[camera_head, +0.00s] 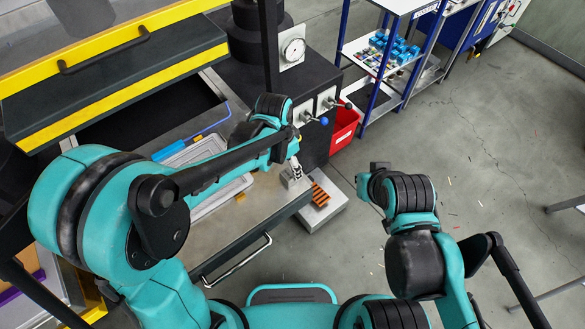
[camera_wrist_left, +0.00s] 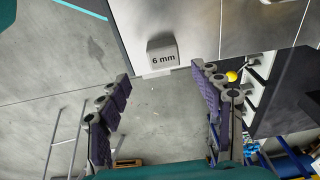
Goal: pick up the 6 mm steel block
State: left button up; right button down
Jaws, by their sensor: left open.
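The 6 mm steel block (camera_wrist_left: 163,50) is a small grey block marked "6 mm" in the left wrist view. It appears at the edge of a grey surface, ahead of my left gripper (camera_wrist_left: 162,78). The gripper is open, with its two fingers wide apart and nothing between them. In the head view my left gripper (camera_head: 294,172) is over the right end of the grey worktop, and I cannot pick out the block there. My right arm's end (camera_head: 370,178) is over the floor to the right; its fingers cannot be made out.
A clear plastic tray (camera_head: 215,190) lies on the worktop left of my left gripper. An orange-and-black striped piece (camera_head: 319,194) rests on a grey box (camera_head: 323,215). A red bin (camera_head: 345,127) and a blue-framed shelf (camera_head: 385,55) stand behind. Floor at right is open.

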aim_at(288, 174)
pick_arm(q)
jog(key=f, duration=0.5)
jog(key=w+f+b, duration=0.1)
jog(key=f, duration=0.2)
jog(key=shift+d, duration=0.15)
jog(key=shift+r, duration=0.1)
grip_shut()
